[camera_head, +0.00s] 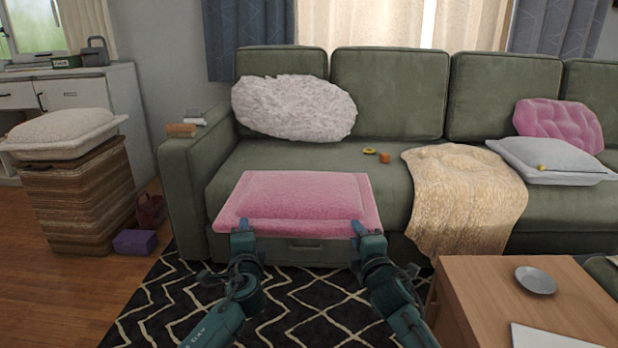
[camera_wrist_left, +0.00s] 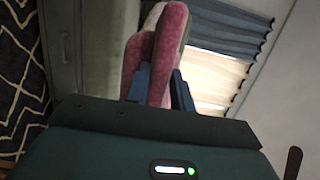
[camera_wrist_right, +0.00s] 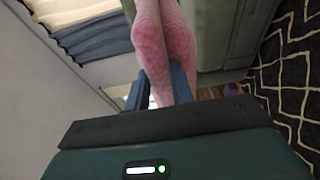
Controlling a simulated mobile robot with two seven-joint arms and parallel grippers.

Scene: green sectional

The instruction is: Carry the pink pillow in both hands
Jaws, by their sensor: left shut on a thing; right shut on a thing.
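The pink pillow (camera_head: 303,198) is a flat, fuzzy rectangle in the head view, held roughly level in front of the green sofa seat. My left gripper (camera_head: 243,232) is shut on its near edge at the left. My right gripper (camera_head: 366,234) is shut on the near edge at the right. In the left wrist view the pillow's edge (camera_wrist_left: 166,52) stands between the two fingers. In the right wrist view its edge (camera_wrist_right: 160,45) is likewise between the fingers. The pillow hides part of the sofa's front; whether it touches the seat I cannot tell.
The green sofa (camera_head: 390,95) holds a white fluffy pillow (camera_head: 295,108), a beige throw (camera_head: 465,195), a grey pillow (camera_head: 550,160) and another pink pillow (camera_head: 560,124). A wooden table (camera_head: 490,300) stands at the right front. A woven basket (camera_head: 75,205) and purple box (camera_head: 134,242) stand left.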

